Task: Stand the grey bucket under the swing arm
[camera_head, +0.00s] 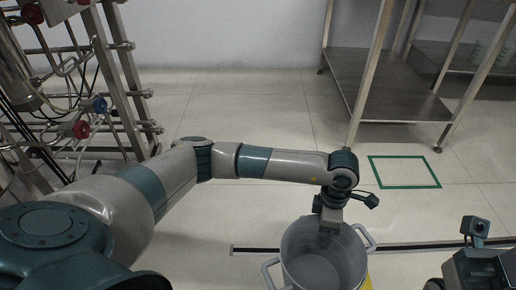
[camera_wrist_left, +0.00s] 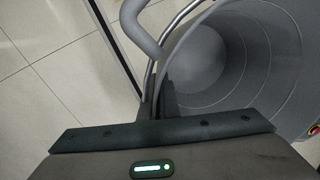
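The grey bucket (camera_head: 325,262) is upright and open at the bottom of the head view, its base cut off by the frame. It has a handle on each side and looks empty. My left gripper (camera_head: 329,229) points down at its far rim. In the left wrist view, the bucket's wall (camera_wrist_left: 232,50) runs between the two close fingers (camera_wrist_left: 158,98), which are shut on it beside a handle. My right gripper (camera_head: 482,266) shows only partly at the bottom right; its fingers are hidden. I cannot make out a swing arm for certain.
A metal skid frame (camera_head: 122,75) with pipes, hoses and valves stands at the left. A steel shelf table (camera_head: 387,82) stands at the back right. A green outlined rectangle (camera_head: 404,187) marks bare floor before it. A dark strip (camera_head: 420,246) crosses the floor by the bucket.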

